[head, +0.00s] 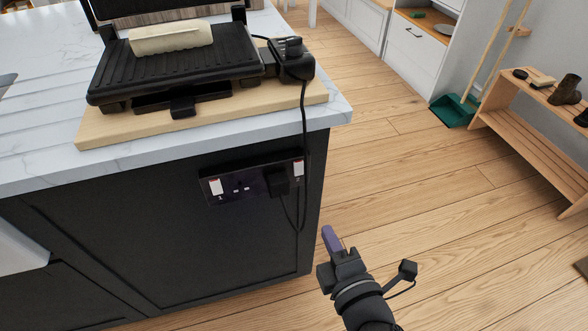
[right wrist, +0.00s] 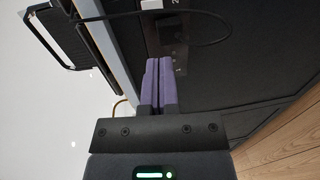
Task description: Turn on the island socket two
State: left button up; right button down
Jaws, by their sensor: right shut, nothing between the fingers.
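The double socket (head: 240,190) is a dark panel on the island's dark side, below the countertop edge. Its left white switch (head: 216,187) has a "1" beneath it. The right white switch (head: 298,168) is at the panel's right end, by a black plug (head: 277,185) with a cable. My right gripper (head: 331,238) has purple fingers, shut and empty, right of and below the socket in the head view. In the right wrist view the shut fingers (right wrist: 159,68) overlap the panel; a white switch (right wrist: 151,4) shows at the top edge. Contact cannot be told. My left gripper is not in view.
A black grill (head: 180,65) holding a pale loaf stands on a wooden board (head: 105,130) on the marble countertop (head: 40,150). Its cable hangs over the edge in front of the panel's right end. Wooden floor right of the island is free; a wooden rack (head: 530,125) stands farther right.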

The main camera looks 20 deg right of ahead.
jog(key=b, duration=0.2)
send_near(299, 174)
jog(key=w, duration=0.4)
jog(key=w+f, duration=0.1)
jog(key=w, duration=0.1)
jog(key=shift+w+a, duration=0.1)
jog(key=shift+w, duration=0.05)
jog(key=shift+w+b, duration=0.3)
jog(key=shift+w, duration=0.25)
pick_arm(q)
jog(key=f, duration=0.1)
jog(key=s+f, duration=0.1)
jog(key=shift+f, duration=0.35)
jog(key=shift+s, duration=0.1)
